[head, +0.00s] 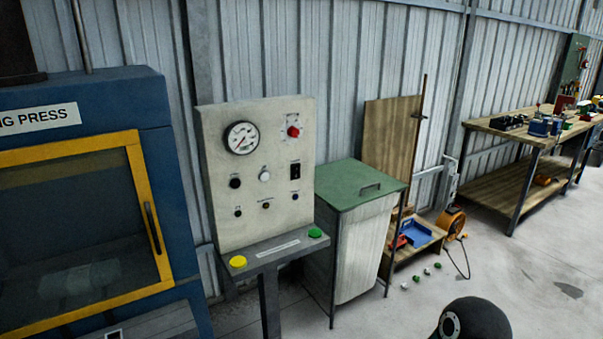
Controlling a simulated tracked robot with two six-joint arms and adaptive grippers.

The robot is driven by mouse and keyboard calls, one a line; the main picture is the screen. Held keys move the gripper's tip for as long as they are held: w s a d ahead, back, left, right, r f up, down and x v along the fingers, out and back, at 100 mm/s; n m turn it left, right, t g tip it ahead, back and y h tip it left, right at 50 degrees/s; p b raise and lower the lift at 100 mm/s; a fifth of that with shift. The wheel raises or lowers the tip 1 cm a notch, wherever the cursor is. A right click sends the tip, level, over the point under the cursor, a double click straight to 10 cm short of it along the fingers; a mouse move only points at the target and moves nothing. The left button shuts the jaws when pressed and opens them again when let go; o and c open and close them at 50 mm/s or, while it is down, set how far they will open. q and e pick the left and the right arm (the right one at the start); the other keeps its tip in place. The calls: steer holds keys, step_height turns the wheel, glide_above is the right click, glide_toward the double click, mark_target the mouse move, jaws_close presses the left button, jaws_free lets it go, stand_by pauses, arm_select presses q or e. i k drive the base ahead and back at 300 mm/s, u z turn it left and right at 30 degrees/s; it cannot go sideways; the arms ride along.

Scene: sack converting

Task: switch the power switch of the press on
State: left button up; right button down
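The blue press (175,170) with a yellow-framed window door stands at the left. Its pale control panel (222,200) stands just right of it on a post. The panel carries a round gauge (241,138), a red knob (293,132) at upper right and a black rocker-like switch (295,170) below it, which looks like the power switch. Its label and position are too small to read. A black knob (235,183), a white knob (264,175) and small lamps or buttons sit on the lower panel. Neither of my grippers is in view.
A ledge below the panel has a yellow button (238,262) and a green button (315,233). A green-lidded bin (360,185) stands close right of the panel. A workbench (490,125) is at the far right. The floor (540,270) at lower right is mostly clear.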

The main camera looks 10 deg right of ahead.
mark_target(295, 168)
steer(key=u, duration=0.05)
steer(key=i, duration=0.9)
steer(key=z, duration=0.05)
